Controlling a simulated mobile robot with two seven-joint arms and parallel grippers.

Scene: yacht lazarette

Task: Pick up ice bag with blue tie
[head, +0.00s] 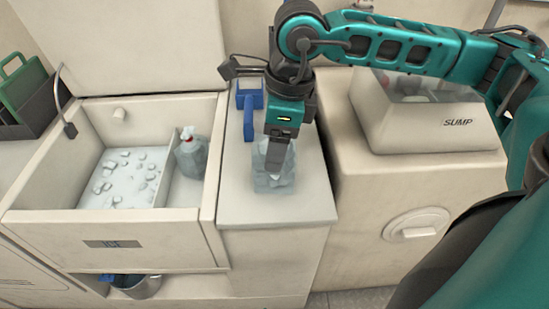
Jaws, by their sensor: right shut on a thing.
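My right gripper (276,155) reaches down from above over the white counter and is shut on a clear, bluish ice bag (272,180). The bag's lower part shows below the fingers, at or just above the counter top. Its neck and tie are hidden by the gripper, so I cannot see the tie's colour. A second bag (190,158), greyish with a red and white top, stands in the right compartment of the open ice box. My left gripper is not in view.
The open ice box (207,214) holds loose ice in its left compartment. A blue object (249,110) lies on the counter behind the gripper. A metal bucket (142,288) sits in a low recess. The sump box (430,132) stands at right. The counter front is clear.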

